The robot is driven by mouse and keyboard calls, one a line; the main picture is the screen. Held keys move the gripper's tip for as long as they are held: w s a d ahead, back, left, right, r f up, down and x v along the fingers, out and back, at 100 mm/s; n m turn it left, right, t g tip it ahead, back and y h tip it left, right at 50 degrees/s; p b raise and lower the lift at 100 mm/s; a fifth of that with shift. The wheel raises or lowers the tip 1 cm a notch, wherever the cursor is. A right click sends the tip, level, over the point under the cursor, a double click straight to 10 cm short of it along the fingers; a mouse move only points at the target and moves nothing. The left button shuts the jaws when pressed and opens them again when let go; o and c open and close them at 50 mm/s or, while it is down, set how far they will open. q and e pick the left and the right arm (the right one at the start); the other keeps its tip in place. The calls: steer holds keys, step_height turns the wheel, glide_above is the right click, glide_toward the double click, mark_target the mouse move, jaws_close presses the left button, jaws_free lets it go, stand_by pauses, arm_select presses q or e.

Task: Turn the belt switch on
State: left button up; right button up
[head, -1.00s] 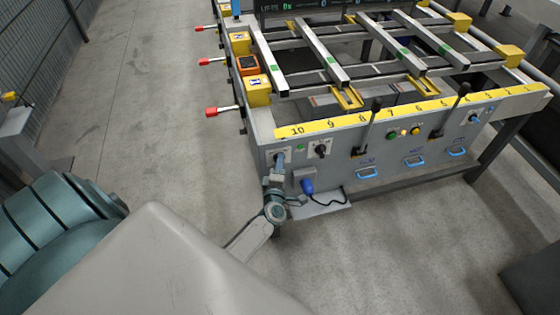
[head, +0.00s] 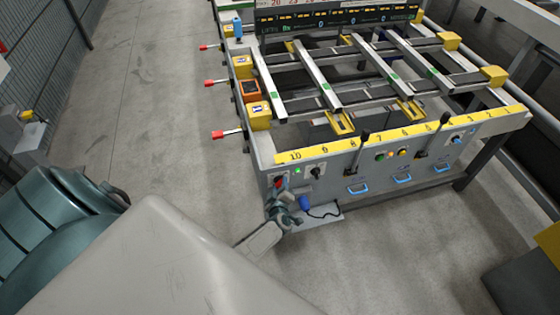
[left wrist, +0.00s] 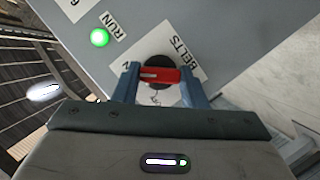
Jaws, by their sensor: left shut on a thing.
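The belt switch (left wrist: 160,75) has a red handle on a round black base, on a white label reading BELTS. In the left wrist view its red handle lies crosswise between the two blue fingers. My left gripper (left wrist: 161,84) is shut on this handle. In the head view my left gripper (head: 279,188) is at the left end of the table's grey front panel (head: 335,172), with a bit of red at its tip. Part of the label's lettering is hidden by the fingers. My right gripper is not in view.
A lit green RUN lamp (left wrist: 99,37) is beside the switch. A black knob (head: 316,172) is to its right, and a blue plug (head: 305,203) with a black cable sits low by the gripper. Black levers (head: 361,145) and blue handles (head: 357,189) are farther right.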

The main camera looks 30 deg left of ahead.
arm_select(q)
steer(key=shift+m+p, duration=0.3)
steer(key=shift+s, duration=0.1)
steer(key=o, duration=1)
steer(key=v, duration=1)
steer(key=shift+s+d+r+p, duration=0.15)
steer(key=shift+s+d+p, duration=0.1)
steer(key=shift+p, duration=0.2)
